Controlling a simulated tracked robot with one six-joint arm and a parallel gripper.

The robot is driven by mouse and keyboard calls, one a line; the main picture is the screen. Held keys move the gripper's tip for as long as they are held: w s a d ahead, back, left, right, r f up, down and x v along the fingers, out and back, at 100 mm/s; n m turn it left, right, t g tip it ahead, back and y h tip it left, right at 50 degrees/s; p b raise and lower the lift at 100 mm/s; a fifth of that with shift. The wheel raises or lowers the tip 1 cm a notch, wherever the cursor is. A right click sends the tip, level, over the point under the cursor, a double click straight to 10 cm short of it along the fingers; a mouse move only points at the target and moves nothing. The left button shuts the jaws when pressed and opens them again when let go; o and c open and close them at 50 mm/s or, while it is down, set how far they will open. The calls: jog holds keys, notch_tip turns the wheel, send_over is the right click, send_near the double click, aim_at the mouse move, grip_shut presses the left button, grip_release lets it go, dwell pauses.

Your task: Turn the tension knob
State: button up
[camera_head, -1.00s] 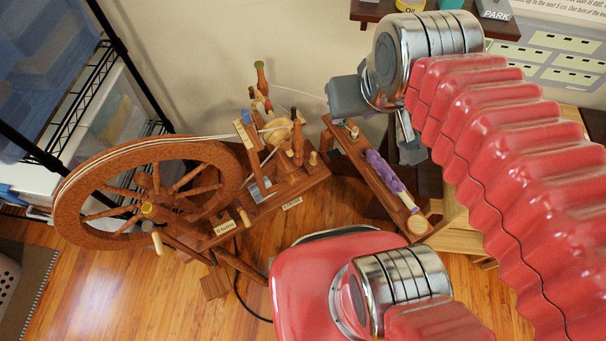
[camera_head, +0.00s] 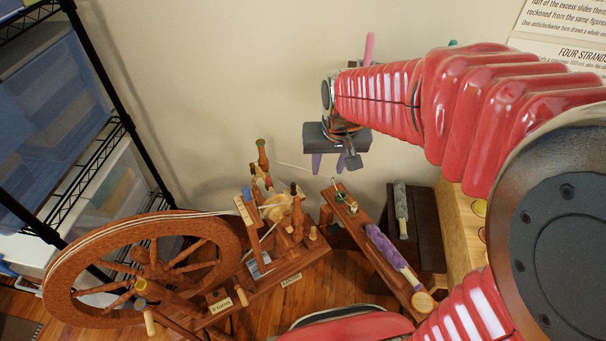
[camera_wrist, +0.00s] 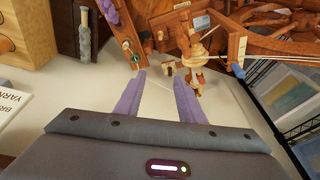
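The wooden spinning wheel (camera_head: 140,270) stands at the lower left of the head view. A pale peg-like knob (camera_head: 241,296) sticks out of its base, beside a small label (camera_head: 221,305) too small to read surely; it may be the tension knob. The flyer and bobbin assembly (camera_head: 277,210) is above it; it also shows upside down in the wrist view (camera_wrist: 205,45). My gripper (camera_head: 327,170) hangs in front of the wall, up and right of the flyer. Its purple fingers are apart and empty in the wrist view (camera_wrist: 160,77). The peg-like knob is not clearly seen there.
A wooden rack with purple fibre (camera_head: 390,252) stands right of the wheel, close to a dark box (camera_head: 425,225). A wire shelf with bins (camera_head: 60,120) is at the left. Wall space around my gripper is clear.

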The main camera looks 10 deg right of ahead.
jog(key=w+f+g, duration=0.1)
jog(key=w+f, duration=0.3)
jog(key=f, duration=0.3)
jog(key=w+f+g, duration=0.1)
jog(key=w+f, duration=0.3)
jog(key=f, duration=0.3)
jog(key=m+g, duration=0.1)
jog(key=m, duration=0.1)
send_over(314, 228)
notch_tip(314, 228, down, 16)
jog(key=shift+w+f, duration=0.1)
jog(key=shift+f, duration=0.6)
notch_tip(314, 228, down, 14)
jog(key=shift+r, duration=0.1)
jog(key=shift+c, duration=0.4)
grip_shut()
